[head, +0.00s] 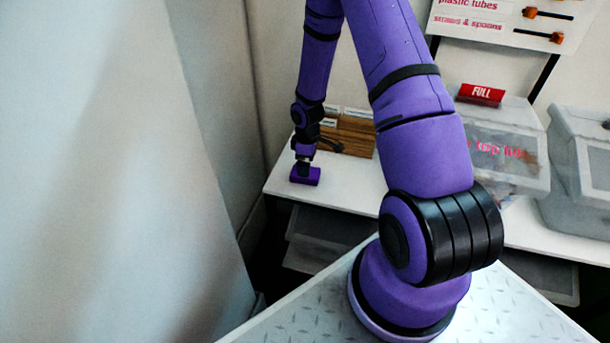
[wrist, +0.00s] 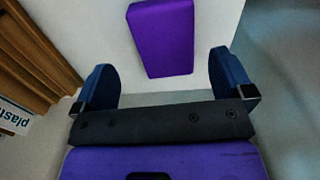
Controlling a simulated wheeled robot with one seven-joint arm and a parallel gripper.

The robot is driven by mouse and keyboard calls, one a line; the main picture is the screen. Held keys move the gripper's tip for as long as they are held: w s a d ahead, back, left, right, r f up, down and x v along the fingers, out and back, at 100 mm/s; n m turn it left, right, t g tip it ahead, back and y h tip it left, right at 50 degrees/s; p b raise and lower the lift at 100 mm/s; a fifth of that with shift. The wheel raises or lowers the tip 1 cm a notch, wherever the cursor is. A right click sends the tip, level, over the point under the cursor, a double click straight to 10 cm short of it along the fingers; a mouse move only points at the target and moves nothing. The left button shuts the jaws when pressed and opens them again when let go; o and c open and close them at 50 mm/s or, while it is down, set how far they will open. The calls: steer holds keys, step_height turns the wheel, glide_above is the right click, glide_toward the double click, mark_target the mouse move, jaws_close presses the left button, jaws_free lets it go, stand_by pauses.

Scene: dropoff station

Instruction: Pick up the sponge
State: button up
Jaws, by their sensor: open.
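The sponge (wrist: 163,38) is a purple block lying flat on the white counter (wrist: 97,25). In the head view the sponge (head: 305,176) lies near the counter's left end. My gripper (wrist: 166,78) is open, with its two dark blue fingers spread wide. In the wrist view the sponge lies beyond the fingers and across the gap between them, with nothing held. In the head view my gripper (head: 304,166) points down right at the sponge and hides part of it; I cannot tell whether they touch.
A wooden box with labelled compartments (head: 352,136) stands close behind and right of the sponge; its side (wrist: 35,45) shows in the wrist view. Clear lidded bins (head: 505,160) stand farther right, one with a red FULL sign (head: 481,94). A wall is close on the left.

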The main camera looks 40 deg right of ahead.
steer(key=f, duration=0.5)
steer(key=shift+a, duration=0.35)
steer(key=c, duration=1)
steer(key=shift+r, duration=0.85)
step_height(320, 180, up, 2)
steer(key=shift+r, duration=0.1)
steer(key=s, duration=0.5)
steer(key=s+d, duration=0.1)
steer(key=s, duration=0.4)
steer(key=s+d+r, duration=0.1)
steer(key=s, duration=0.5)
steer(key=shift+d, duration=0.15)
